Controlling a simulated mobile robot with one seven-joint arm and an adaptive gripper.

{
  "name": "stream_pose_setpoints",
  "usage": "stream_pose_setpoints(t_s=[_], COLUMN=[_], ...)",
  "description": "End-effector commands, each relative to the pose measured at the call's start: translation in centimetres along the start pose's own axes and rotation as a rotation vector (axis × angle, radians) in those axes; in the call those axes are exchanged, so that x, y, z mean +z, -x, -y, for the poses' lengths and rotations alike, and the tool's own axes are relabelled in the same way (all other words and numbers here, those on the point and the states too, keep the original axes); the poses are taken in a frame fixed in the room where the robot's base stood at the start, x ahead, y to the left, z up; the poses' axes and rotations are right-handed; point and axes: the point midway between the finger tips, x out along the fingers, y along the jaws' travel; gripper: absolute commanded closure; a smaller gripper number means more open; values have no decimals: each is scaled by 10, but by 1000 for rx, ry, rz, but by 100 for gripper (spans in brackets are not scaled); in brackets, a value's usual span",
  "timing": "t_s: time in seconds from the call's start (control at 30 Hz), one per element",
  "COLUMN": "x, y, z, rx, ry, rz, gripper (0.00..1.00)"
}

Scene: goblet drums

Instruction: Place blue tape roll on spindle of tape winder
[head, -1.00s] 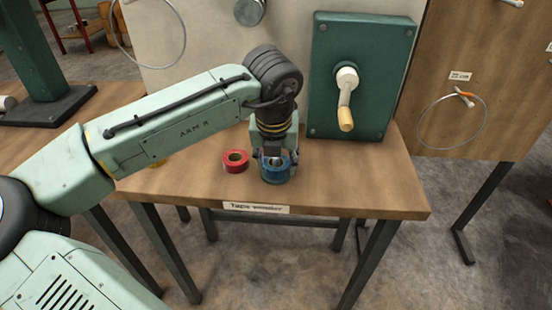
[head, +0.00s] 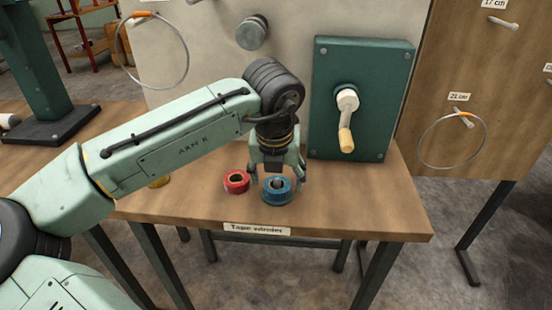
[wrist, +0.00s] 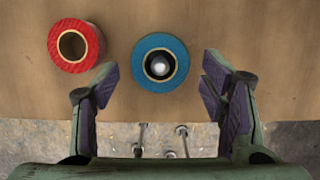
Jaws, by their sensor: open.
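The blue tape roll (head: 277,196) lies flat on the table near the front edge, above the "Tape winder" label. In the wrist view the blue roll (wrist: 142,63) has a pale round-topped metal peg, the spindle (wrist: 159,66), standing inside its hole, so the roll is around it. My gripper (head: 276,178) is open and empty, just above and behind the roll, with its fingers spread on either side. In the wrist view my gripper (wrist: 158,80) shows both fingers apart and clear of the roll.
A red tape roll (head: 236,182) lies close to the left of the blue one. A yellow roll (head: 159,182) is partly hidden by my arm. A green box with a crank (head: 361,100) stands at the back right. The table (head: 370,205) is clear at front right.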

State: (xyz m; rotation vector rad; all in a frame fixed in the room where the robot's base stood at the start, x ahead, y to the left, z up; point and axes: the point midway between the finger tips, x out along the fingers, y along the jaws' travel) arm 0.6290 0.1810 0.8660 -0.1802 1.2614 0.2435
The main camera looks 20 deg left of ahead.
Motion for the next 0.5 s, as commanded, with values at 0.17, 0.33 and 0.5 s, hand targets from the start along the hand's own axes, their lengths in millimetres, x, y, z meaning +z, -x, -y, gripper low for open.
stream_pose_setpoints(t_s=[0.17, 0.33, 0.5], x=[1, 0, 0], y=[40, 74, 94], z=[1, 1, 0], rx=[-3, -3, -1], ry=[-1, -1, -2], rz=[3, 2, 1], gripper=[34, 34, 34])
